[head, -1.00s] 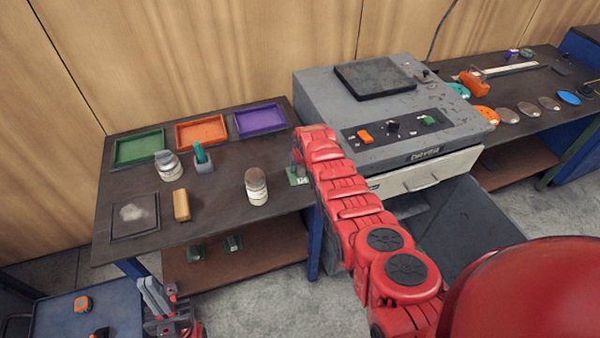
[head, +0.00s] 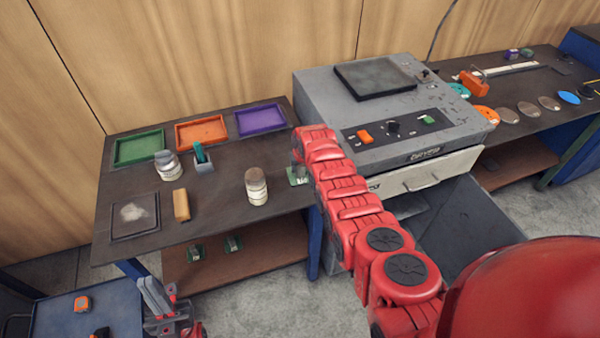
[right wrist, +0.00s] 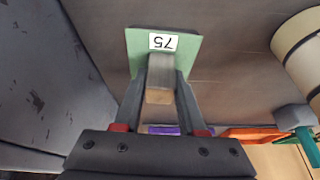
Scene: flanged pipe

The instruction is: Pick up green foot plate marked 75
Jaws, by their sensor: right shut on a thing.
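The green foot plate marked 75 (right wrist: 185,45) shows in the right wrist view, with its white label upside down and a grey upright block on it. My right gripper (right wrist: 160,85) is shut on this upright block, one finger on each side. In the head view the plate (head: 297,177) is at the right end of the dark bench, partly hidden by my right arm. I cannot tell whether it touches the bench. My left gripper (head: 163,295) is at the lower left by the blue cart, away from the plate; its opening is unclear.
A white-labelled jar (head: 256,187) stands left of the plate. Green (head: 139,148), orange (head: 201,132) and purple (head: 260,120) trays lie along the back. The grey machine (head: 400,110) is close on the right. Two similar green pieces (head: 233,244) sit on the lower shelf.

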